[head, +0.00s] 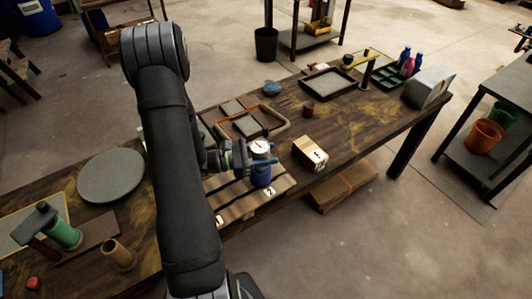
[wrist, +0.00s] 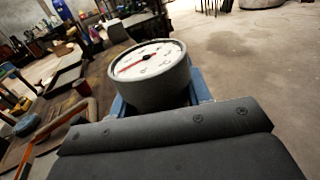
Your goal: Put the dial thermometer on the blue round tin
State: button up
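The dial thermometer (head: 260,147) is a round grey gauge with a white face and a red needle. It fills the middle of the wrist view (wrist: 152,80), with the blue fingers of my gripper (head: 262,161) close against both sides. My gripper appears shut on it.
The slatted board (head: 236,207) bears number labels. A cardboard box (head: 310,153) stands close on the right. An orange-handled tray (head: 280,130) lies behind, with a small red-brown cup (head: 308,109) farther back. A grey round plate (head: 111,176) lies left of my arm.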

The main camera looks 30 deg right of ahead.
jog(key=o, duration=0.4)
jog(key=shift+c, duration=0.2)
jog(key=shift+w+a+r, duration=0.1)
jog(key=shift+a+r, duration=0.05)
jog(key=shift+a, duration=0.05)
jog(key=v, duration=1.1)
jog(key=shift+a, duration=0.25)
jog(key=shift+w, duration=0.1)
jog(key=x, duration=1.2)
jog(key=shift+r, duration=0.9)
